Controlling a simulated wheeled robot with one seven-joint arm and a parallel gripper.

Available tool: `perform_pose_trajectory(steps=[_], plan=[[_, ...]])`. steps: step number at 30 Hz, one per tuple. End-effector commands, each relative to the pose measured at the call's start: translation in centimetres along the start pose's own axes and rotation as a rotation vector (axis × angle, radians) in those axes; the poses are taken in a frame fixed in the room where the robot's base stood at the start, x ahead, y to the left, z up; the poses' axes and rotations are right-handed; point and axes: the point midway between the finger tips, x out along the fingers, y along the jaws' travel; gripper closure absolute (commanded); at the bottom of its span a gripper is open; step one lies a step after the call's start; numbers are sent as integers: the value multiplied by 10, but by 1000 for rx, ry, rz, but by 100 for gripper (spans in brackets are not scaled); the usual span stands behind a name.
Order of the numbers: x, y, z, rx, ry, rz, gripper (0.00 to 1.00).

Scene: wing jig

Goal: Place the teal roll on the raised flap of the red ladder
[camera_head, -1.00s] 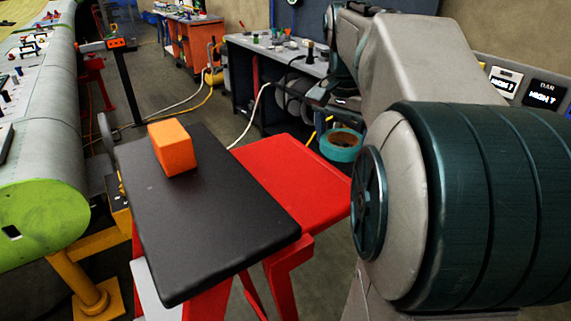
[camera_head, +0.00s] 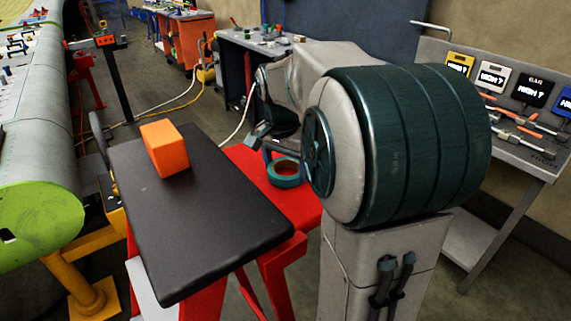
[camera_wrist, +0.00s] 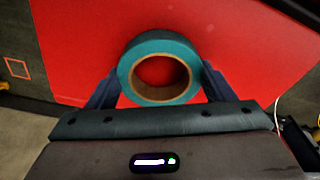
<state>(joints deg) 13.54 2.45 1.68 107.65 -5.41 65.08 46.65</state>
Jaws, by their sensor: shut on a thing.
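The teal roll (camera_head: 287,173) is a ring of tape with a tan core, over the red flap (camera_head: 248,160) of the red ladder. My gripper (camera_wrist: 158,88) is shut on the roll, with one finger on each side of it in the wrist view. The roll (camera_wrist: 158,44) lies flat against the red background there. I cannot tell whether it touches the flap or hangs just above it. The ladder's black top (camera_head: 200,220) stands in front and to the left of the flap. My arm hides the flap's right part in the head view.
An orange block (camera_head: 165,148) sits on the black top. A lime-ended wing section (camera_head: 38,205) stands at the left. A grey bench with labelled panels (camera_head: 500,120) is at the right. Cables cross the floor behind the ladder.

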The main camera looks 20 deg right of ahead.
Motion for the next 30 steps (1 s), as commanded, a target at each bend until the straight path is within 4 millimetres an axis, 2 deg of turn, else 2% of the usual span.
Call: perform_pose_trajectory(steps=[8,9,11,19,23,26,30], plan=[[4,0,0,0,0,0,48],[3,0,0,0,0,0,20],[3,0,0,0,0,0,3],[2,0,0,0,0,0,3],[-5,0,-1,0,1,-1,3],[-20,-1,-1,0,3,-3,3],[-51,-1,-1,0,4,-5,3]])
